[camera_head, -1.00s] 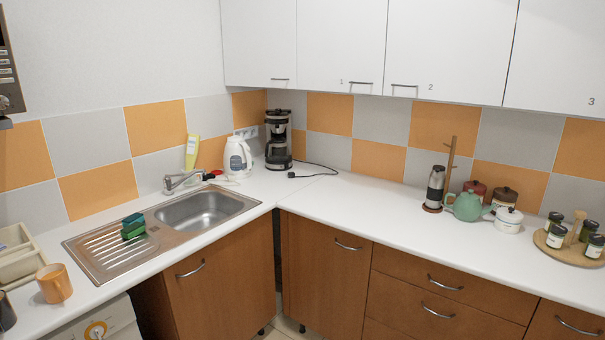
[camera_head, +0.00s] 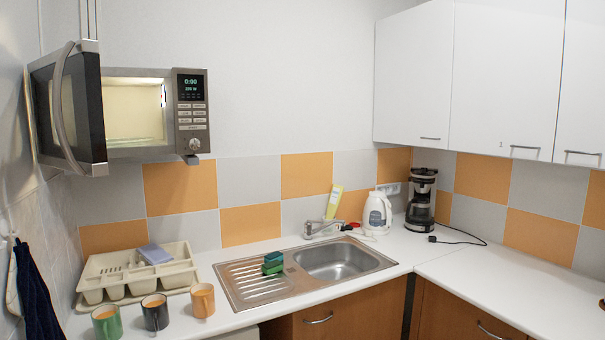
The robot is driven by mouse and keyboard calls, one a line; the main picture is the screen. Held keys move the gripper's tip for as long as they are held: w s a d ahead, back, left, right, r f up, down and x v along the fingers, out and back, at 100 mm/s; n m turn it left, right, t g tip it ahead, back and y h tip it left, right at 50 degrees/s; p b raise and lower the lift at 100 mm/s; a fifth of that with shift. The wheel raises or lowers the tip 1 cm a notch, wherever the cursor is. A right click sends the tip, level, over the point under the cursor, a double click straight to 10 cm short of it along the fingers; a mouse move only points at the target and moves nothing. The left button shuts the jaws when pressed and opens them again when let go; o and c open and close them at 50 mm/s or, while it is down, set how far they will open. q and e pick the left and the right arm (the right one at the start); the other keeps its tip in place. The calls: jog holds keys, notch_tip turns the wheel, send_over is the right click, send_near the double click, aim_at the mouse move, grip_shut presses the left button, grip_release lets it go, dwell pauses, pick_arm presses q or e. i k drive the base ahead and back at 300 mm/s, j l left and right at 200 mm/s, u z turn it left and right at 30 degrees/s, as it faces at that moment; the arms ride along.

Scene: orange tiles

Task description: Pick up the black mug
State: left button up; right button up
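The black mug (camera_head: 155,312) stands upright on the white counter at the lower left, in front of the cream dish rack. A green mug (camera_head: 106,322) stands to its left and an orange mug (camera_head: 202,300) to its right, with small gaps between them. Neither of my grippers shows in the head view.
A cream dish rack (camera_head: 170,277) with a blue-grey sponge lies behind the mugs. An open microwave (camera_head: 190,115) hangs above, its door (camera_head: 72,105) swung out at left. The sink (camera_head: 345,262) is to the right. The right-hand counter (camera_head: 480,285) is mostly clear.

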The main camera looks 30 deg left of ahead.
aim_at(155, 310)
jog(key=u, duration=2.05)
